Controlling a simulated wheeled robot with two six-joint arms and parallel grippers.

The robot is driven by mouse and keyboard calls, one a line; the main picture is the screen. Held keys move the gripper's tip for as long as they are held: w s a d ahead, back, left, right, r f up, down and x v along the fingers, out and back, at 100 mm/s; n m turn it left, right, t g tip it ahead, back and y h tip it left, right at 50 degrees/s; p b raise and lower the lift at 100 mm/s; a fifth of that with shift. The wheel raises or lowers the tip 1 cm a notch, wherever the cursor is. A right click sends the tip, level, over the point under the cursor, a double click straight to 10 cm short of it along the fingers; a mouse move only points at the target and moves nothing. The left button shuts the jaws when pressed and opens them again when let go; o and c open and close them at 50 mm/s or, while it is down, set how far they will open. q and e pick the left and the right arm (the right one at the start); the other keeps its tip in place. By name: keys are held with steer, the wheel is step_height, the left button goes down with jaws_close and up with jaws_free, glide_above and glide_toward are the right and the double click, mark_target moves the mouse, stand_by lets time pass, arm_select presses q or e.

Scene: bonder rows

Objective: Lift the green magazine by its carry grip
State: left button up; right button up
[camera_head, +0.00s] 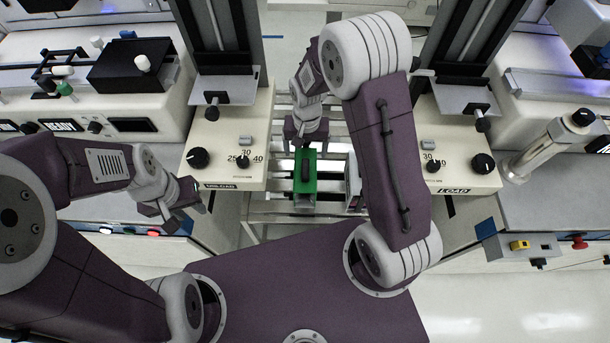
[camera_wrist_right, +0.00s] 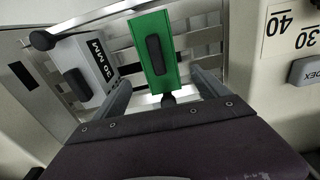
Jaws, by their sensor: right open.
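The green magazine (camera_head: 304,187) stands on a slatted metal rack between two beige machine columns. Its dark carry grip (camera_wrist_right: 155,55) runs along its top face in the right wrist view. My right gripper (camera_wrist_right: 163,92) is open, with one finger on each side of the line to the magazine; nothing is between them. In the head view my right gripper (camera_head: 305,143) is at the far end of the green magazine; whether it touches cannot be told. My left gripper (camera_head: 187,199) hangs at the left, away from the rack; its jaw opening is unclear.
A grey magazine marked 30 MM (camera_wrist_right: 92,68) with a dark grip stands beside the green one. Beige columns with knobs, marked unload (camera_head: 222,175) and load (camera_head: 458,178), flank the rack (camera_head: 268,204) closely.

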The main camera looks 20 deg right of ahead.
mark_target(305, 165)
steer(key=shift+s+a+f, duration=0.2)
steer(key=shift+s+f, duration=0.4)
steer(key=shift+s, duration=0.05)
step_height(305, 165, down, 8)
steer(key=shift+f, duration=0.15)
steer(key=shift+w+f, duration=0.15)
steer(key=shift+f, duration=0.25)
steer(key=shift+r, duration=0.1)
jaws_close()
step_height(305, 165, up, 10)
